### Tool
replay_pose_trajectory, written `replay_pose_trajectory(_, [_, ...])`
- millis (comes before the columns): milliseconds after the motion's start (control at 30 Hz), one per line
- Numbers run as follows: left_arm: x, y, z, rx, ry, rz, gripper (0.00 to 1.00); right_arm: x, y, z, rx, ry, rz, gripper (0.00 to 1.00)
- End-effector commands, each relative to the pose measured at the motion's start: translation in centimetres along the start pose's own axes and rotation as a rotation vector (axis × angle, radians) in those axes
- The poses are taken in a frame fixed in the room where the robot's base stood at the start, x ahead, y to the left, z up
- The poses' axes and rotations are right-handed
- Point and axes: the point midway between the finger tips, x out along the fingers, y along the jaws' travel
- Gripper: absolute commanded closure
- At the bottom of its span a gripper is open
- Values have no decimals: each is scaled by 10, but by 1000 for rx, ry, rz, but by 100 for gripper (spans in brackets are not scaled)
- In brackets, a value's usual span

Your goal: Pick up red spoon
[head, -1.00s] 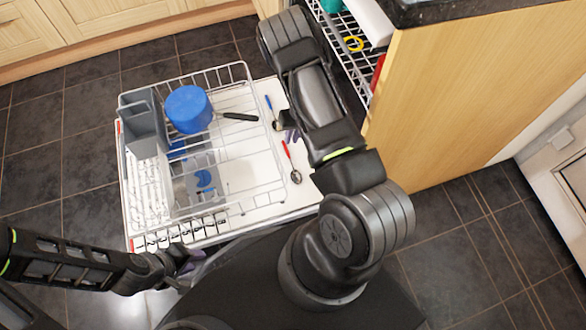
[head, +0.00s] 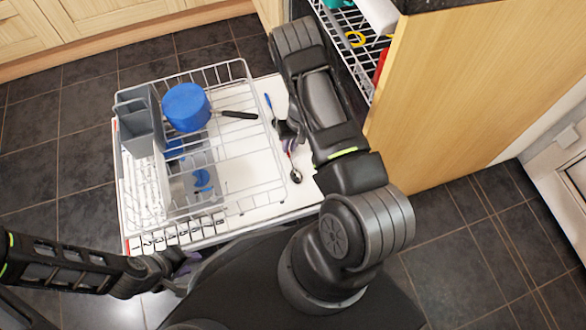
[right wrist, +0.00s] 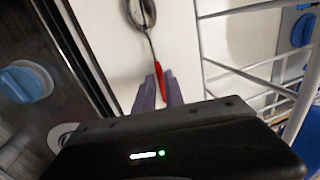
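The red spoon (head: 295,175) has a red handle and a metal bowl. It lies on the white inner surface of the open dishwasher door, right of the wire rack, bowl towards me. My right gripper (head: 287,136) is down at its handle, part of which the gripper hides in the head view. In the right wrist view, the red handle (right wrist: 161,82) runs between the two purple fingertips (right wrist: 158,88). The gap is narrow, and I cannot tell whether they press on it. My left gripper (head: 180,268) is at the lower left, away from the spoon; its fingers are unclear.
The wire rack (head: 247,88) holds a blue cup (head: 187,106), a grey cutlery basket (head: 138,122) and a black-handled item (head: 238,115). A blue-handled utensil (head: 268,101) lies beyond my right gripper. The wooden panel (head: 450,100) stands to the right.

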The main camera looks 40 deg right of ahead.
Motion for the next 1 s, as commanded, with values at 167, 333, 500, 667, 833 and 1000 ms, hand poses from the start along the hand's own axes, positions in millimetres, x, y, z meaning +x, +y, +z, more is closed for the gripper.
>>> replay_pose_trajectory(167, [8,-4,-2,-2,6,-1,69,19,0,0,0,1,0,86])
replay_pose_trajectory(333, [7,-4,-2,-2,6,-2,69,18,0,0,0,1,0,86])
replay_pose_trajectory(500, [7,-3,-2,-2,6,-1,69,18,0,-1,0,1,0,86])
replay_pose_trajectory(667, [7,-3,-2,-2,6,-1,69,18,0,0,-1,1,1,86])
replay_pose_trajectory(833, [7,-3,-2,-2,6,-1,69,18,0,-1,-1,1,1,92])
replay_pose_trajectory(1000, [7,-3,-2,-2,6,-1,69,18,0,-1,-1,1,1,100])
